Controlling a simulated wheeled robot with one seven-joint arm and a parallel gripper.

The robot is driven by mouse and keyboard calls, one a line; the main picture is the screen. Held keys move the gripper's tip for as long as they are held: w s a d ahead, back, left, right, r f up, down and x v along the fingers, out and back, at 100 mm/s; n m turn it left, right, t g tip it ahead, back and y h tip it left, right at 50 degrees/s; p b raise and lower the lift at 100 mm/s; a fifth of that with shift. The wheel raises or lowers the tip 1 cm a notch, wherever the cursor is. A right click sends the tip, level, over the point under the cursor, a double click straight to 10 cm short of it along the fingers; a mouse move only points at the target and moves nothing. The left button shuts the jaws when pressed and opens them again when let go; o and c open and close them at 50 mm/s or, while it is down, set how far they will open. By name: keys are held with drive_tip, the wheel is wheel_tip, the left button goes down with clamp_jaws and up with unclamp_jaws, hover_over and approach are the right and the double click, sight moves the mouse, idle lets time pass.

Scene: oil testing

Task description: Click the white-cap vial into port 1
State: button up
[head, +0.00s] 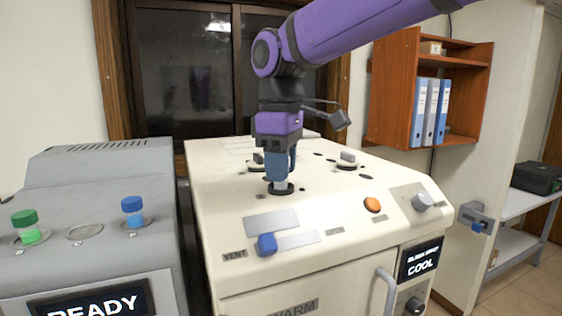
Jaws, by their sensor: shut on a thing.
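My gripper (281,178) points straight down over the cream machine (217,192), near the left of its sloped top. Its blue fingers are shut on a small pale thing (279,186), seemingly the vial. Only a sliver of it shows below the fingertips, and its cap is hidden between them. The vial's lower end is at a dark ring-shaped port (283,192). I cannot tell how deep it sits in the ring, and I cannot read a port number.
Two round fittings with grey handles, one (347,160) right of my gripper, stand behind on the top. An orange button (373,204) and blue lever (267,243) are in front. A grey machine (95,185) at left holds green-capped (27,222) and blue-capped (132,207) vials.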

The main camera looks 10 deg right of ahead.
drive_tip(key=shift+f, duration=0.75)
idle(0.8)
drive_tip(key=o, duration=1)
drive_tip(key=shift+r, duration=0.1)
